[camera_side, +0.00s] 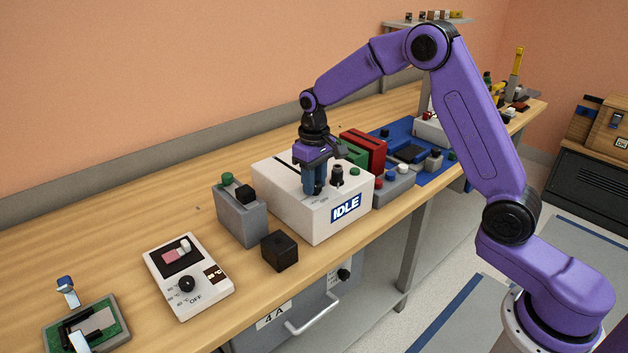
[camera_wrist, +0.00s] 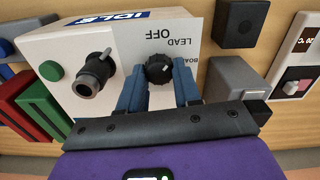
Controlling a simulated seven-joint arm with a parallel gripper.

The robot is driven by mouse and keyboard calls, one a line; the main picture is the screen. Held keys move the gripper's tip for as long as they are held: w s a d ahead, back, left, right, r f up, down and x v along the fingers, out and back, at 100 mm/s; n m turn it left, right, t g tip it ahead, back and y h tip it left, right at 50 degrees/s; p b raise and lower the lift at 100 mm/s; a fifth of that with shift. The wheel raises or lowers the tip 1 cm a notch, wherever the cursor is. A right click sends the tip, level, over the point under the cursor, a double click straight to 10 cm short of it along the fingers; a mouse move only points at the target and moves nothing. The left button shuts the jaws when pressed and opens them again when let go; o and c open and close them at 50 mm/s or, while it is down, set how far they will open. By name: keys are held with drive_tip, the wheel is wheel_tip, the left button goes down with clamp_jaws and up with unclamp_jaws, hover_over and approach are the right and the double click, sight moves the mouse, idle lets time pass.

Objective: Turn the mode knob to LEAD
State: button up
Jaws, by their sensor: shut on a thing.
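The white machine box (camera_side: 285,215) stands on the bench with a blue IDLE sign (camera_side: 346,208) on its front. In the wrist view, the black mode knob (camera_wrist: 158,70) sits on its top beside the labels OFF, LEAD and a partly hidden one beginning "BOA". A small white mark on the knob seems to point toward the "BOA" side; its exact setting is hard to tell. My gripper (camera_side: 314,190) points down at the box top. Its blue fingers (camera_wrist: 160,88) are shut on the knob, one on each side. In the side view the fingers hide the knob.
A black post (camera_side: 337,175) and a green button (camera_side: 355,171) stand on the same box top, close to my fingers. A grey box (camera_side: 241,220), a black cube (camera_side: 279,250) and a white dial unit (camera_side: 188,275) sit to the left. Red and green blocks (camera_side: 362,148) crowd behind.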

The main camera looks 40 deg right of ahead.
drive_tip(key=shift+m, duration=0.6)
drive_tip(key=o, duration=1.1)
drive_tip(key=shift+c, duration=0.2)
wheel_tip(320, 180, up, 18)
drive_tip(key=shift+f, duration=0.25)
